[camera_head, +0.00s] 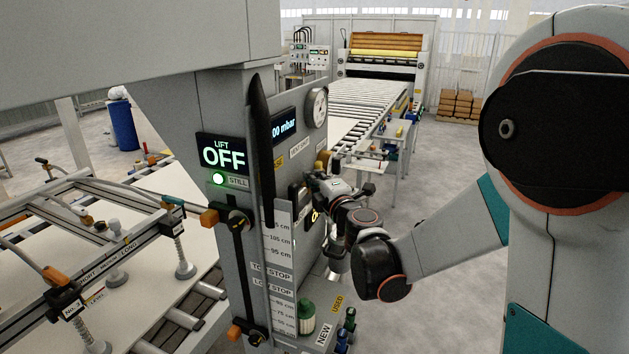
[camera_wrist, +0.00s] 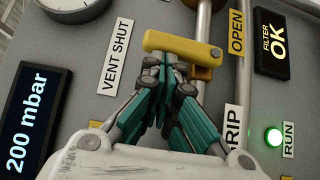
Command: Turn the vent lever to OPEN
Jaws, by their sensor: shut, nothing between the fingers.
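The yellow vent lever (camera_wrist: 184,48) lies across the upper middle of the wrist view. Its rounded free end points left towards the VENT SHUT label (camera_wrist: 114,55), and its other end is by a pipe at the right. The OPEN label (camera_wrist: 236,32) is beyond that pipe. My gripper (camera_wrist: 165,62) is shut and empty, its fingertips right at the lever's lower edge near the free end; I cannot tell whether they touch. In the head view the lever (camera_head: 323,160) shows small on the panel's side, with my gripper (camera_head: 312,180) just below it.
The panel carries a gauge (camera_head: 316,108), a pressure display (camera_wrist: 30,120) reading 200 mbar, a FILTER OK display (camera_wrist: 273,43) and a green RUN light (camera_wrist: 274,137). A LIFT OFF display (camera_head: 223,154) faces left. Vertical pipes run close right of my fingers. Open floor lies right of the panel.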

